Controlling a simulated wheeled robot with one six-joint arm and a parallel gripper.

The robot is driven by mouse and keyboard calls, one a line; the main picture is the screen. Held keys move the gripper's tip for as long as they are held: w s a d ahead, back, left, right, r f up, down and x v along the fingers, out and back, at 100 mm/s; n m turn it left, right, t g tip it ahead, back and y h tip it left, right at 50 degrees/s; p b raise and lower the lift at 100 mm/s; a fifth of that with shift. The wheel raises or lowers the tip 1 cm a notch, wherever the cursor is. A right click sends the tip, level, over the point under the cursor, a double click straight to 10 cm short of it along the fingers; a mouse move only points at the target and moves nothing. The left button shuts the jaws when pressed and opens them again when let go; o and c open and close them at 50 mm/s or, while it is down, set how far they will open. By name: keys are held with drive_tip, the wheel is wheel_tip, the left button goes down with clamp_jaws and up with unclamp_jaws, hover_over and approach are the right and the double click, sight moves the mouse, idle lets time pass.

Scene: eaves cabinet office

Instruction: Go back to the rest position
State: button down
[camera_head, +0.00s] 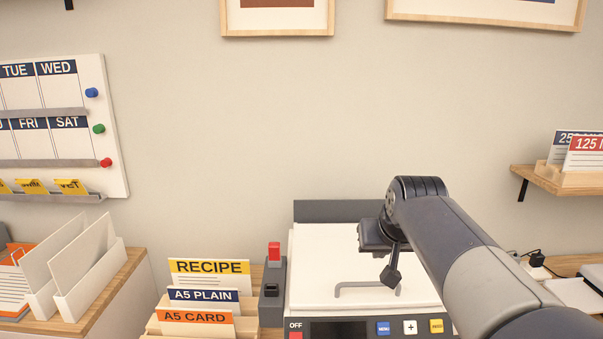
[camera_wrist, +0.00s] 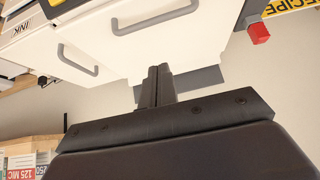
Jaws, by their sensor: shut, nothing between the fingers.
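My gripper (camera_head: 391,276) is in front of and above the white lid of a machine (camera_head: 330,255) in the head view, its fingers pointing down near the lid's grey handle (camera_head: 366,288). The fingers are together and hold nothing. In the wrist view, my gripper (camera_wrist: 157,72) also shows with its fingers side by side, and the white machine (camera_wrist: 190,40) is beyond them. I cannot tell whether the fingertips touch the handle.
A card rack with RECIPE, A5 PLAIN and A5 CARD labels (camera_head: 208,267) stands left of the machine, beside a grey post with a red top (camera_head: 274,252). A wooden shelf (camera_head: 540,177) juts from the wall at right.

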drive_tip(key=b, duration=0.2)
hover_over(369, 300)
drive_tip(key=f, duration=0.7)
drive_tip(key=shift+w+d+f, duration=0.1)
drive_tip(key=shift+w+f, duration=0.05)
drive_tip(key=shift+w, duration=0.05)
drive_tip(key=shift+s+f, duration=0.2)
drive_tip(key=shift+f, duration=0.4)
drive_tip(key=shift+r, duration=0.15)
